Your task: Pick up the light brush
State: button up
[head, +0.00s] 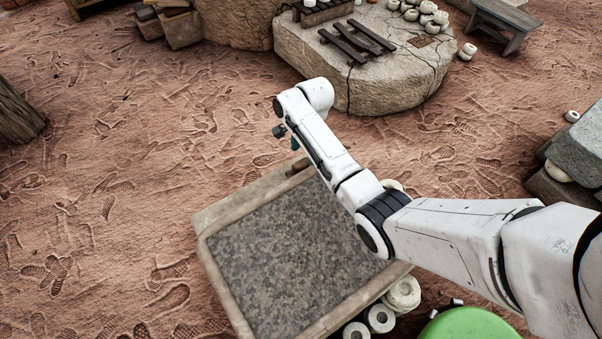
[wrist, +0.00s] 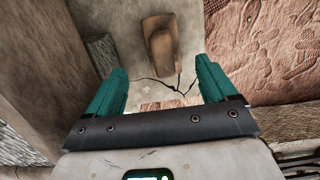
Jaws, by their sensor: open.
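A tan-brown elongated object (wrist: 160,50), which looks like the light brush, lies on a pale, cracked surface in the wrist view. It has a rounded raised body and a wider base. My gripper (wrist: 159,78) has two teal fingers spread apart, with nothing between them. The object lies just beyond the fingertips, roughly centred between them, and does not touch them. In the head view my gripper (head: 295,144) is mostly hidden behind my wrist, above the far edge of the framed table.
The table (head: 222,279) has a pale frame around a speckled grey top. Pale rings (head: 381,318) and a green round seat (head: 468,324) are at its near right. A cracked stone slab (head: 385,85) with dark bars stands beyond. The footprinted ground on the left is open.

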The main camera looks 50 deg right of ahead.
aim_at(301, 170)
jog(key=f+b, duration=0.1)
jog(key=f, duration=0.1)
jog(key=f+b, duration=0.2)
jog(key=f, duration=0.1)
jog(key=f+b, duration=0.1)
jog(key=f, duration=0.2)
jog(key=shift+w+a+f, duration=0.25)
jog(key=shift+w+a, duration=0.1)
jog(key=shift+a, duration=0.05)
jog(key=shift+c, duration=0.4)
jog(key=c, duration=1.1)
notch_tip(301, 170, up, 10)
jog(key=p, duration=0.4)
jog(key=shift+p, duration=0.35)
